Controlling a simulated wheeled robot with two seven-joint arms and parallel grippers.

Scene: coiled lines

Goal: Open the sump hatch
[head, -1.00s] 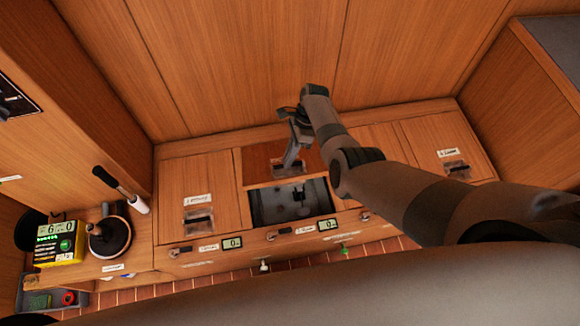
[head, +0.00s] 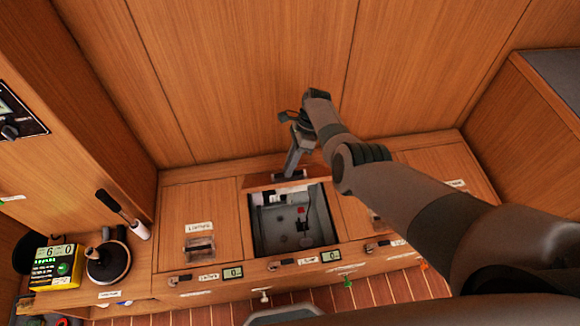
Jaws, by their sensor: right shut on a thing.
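The sump hatch (head: 258,181) is the middle wooden lid of the bench. It is tipped up at the back and shows as a narrow strip under the wall. My right gripper (head: 292,171) is shut on the hatch handle (head: 290,175) at the raised lid. The fingertips partly hide the handle. In front of the lid is the open sump (head: 270,234), a grey well with a small dark device with a red part inside. My left gripper is not in view.
A closed hatch with a latch (head: 200,247) lies to the left of the opening. Another closed lid (head: 440,165) lies to the right, partly behind my right arm.

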